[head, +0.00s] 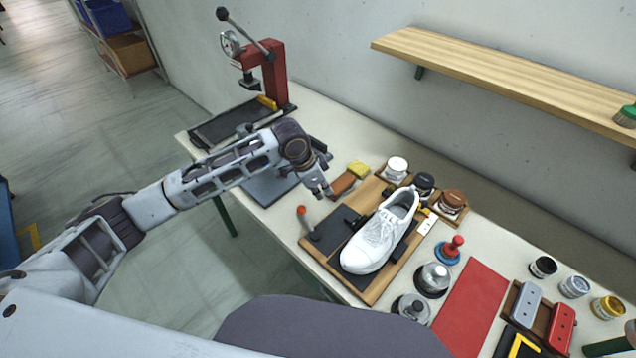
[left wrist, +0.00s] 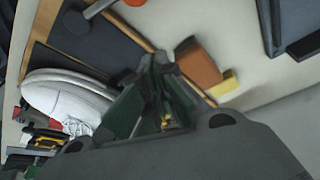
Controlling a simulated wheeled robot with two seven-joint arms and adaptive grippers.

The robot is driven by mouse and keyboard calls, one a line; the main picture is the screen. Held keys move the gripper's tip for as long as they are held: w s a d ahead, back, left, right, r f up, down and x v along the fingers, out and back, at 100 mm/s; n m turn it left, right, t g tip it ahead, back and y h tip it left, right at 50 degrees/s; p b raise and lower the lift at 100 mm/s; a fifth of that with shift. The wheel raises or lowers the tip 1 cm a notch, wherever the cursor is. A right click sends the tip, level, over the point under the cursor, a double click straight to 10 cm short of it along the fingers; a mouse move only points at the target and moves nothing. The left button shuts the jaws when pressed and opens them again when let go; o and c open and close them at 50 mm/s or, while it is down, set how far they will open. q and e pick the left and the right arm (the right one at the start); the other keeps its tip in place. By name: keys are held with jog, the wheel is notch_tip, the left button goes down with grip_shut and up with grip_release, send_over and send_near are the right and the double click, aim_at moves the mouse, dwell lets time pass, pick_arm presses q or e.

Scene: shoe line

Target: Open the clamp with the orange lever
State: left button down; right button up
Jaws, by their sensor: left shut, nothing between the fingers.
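The clamp's orange lever (head: 301,211) stands roughly upright, leaning slightly, at the left end of a wooden board (head: 373,294). Its orange knob also shows at the top edge of the left wrist view (left wrist: 134,2), cut off by the frame. A white shoe (head: 380,236) lies on the board, right of the lever. My left gripper (head: 327,192) is shut and empty above the board's back left part, behind and to the right of the knob, apart from it. Its fingertips (left wrist: 161,62) show in the left wrist view. My right gripper is not seen.
A brown and yellow brush-like block (head: 347,179) lies just behind the left gripper. Jars (head: 424,183) stand behind the shoe. A red press (head: 272,75) stands at the far left end of the table. A wooden shelf (head: 490,78) hangs on the wall.

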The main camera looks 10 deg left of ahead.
aim_at(308, 222)
pick_arm(q)
jog(key=shift+s+a+f+p, duration=0.2)
jog(key=shift+s+a+f, duration=0.2)
jog(key=shift+a+f, duration=0.2)
jog(key=shift+s+a+f+p, duration=0.2)
jog(key=shift+s+a+f, duration=0.15)
jog(key=shift+a+f, duration=0.25)
jog(key=shift+s+a, duration=0.15)
jog(key=shift+a, duration=0.1)
jog(key=shift+w+f, duration=0.1)
jog(key=shift+w, duration=0.1)
